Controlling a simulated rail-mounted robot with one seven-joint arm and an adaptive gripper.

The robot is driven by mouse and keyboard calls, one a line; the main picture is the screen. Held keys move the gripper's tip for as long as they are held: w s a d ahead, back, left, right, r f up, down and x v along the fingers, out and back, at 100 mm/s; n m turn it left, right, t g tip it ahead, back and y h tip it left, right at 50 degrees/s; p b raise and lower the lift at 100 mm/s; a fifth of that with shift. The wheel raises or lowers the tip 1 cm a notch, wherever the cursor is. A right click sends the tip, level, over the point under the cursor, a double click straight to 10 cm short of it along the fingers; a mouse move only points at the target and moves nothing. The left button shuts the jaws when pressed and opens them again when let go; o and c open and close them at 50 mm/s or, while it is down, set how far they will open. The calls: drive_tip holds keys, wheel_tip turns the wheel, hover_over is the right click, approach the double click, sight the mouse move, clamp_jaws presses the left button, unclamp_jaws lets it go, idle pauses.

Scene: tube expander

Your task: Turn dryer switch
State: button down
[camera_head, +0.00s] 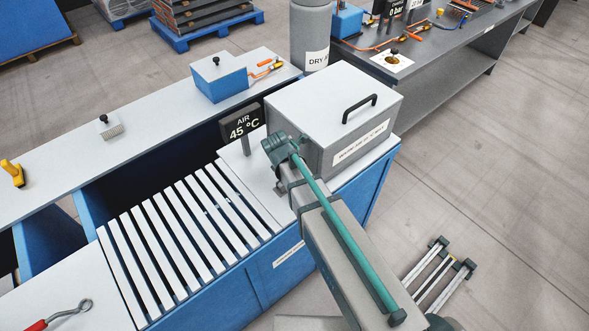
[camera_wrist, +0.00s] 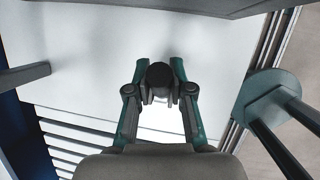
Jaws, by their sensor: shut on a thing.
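The dryer is a grey box (camera_head: 318,125) with a white lid, a dark handle and a partly readable "WARM AIR" label. It stands on the blue bench in the head view. A dark display (camera_head: 243,123) on a post beside it reads "AIR 45 °C". In the wrist view a dark round knob (camera_wrist: 159,74), seemingly the dryer switch, sits between my fingertips. My gripper (camera_wrist: 160,92) is shut on it above a pale surface. In the head view my arm hides the knob and most of the gripper, at the near left of the box. The knob's turn angle cannot be told.
A slatted rack (camera_head: 190,230) lies left of the dryer. A blue box (camera_head: 219,78) with a black knob stands on the back counter, near a grey cylinder (camera_head: 310,40). A red-handled hook tool (camera_head: 62,314) lies at lower left. Open floor (camera_head: 480,180) is at right.

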drive_tip(key=c, duration=1)
unclamp_jaws()
drive_tip(key=v, duration=1.2)
